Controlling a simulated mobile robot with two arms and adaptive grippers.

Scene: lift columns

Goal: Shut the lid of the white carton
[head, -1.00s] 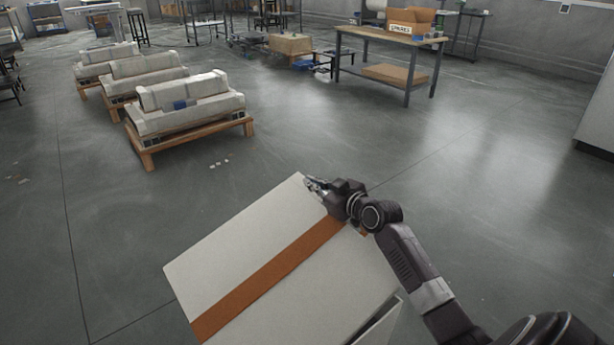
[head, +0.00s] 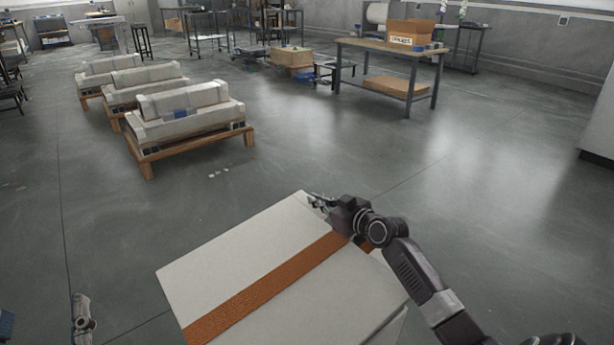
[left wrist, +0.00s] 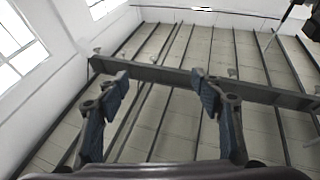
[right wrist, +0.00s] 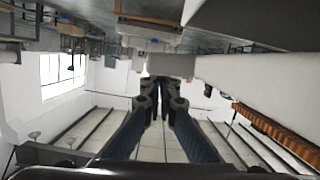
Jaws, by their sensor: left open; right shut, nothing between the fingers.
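The white carton (head: 397,326) stands at the bottom middle of the head view, its lid (head: 235,248) crossed by an orange-brown band (head: 265,290). The lid lies over the top; a narrow slit shows under its right edge, and the front is cut off. My right gripper (head: 318,200) is shut and empty at the lid's far right corner; whether it touches is unclear. In the right wrist view its fingers (right wrist: 163,88) are together, left of a white carton face (right wrist: 250,80). My left gripper (left wrist: 160,95) is open and empty, apart from the carton; it partly shows at the head view's lower left (head: 45,318).
Wooden pallets with wrapped grey-white loads (head: 185,122) stand at the back left. A workbench (head: 385,48) with a cardboard box (head: 410,32) stands at the back right. The grey floor around the carton is clear.

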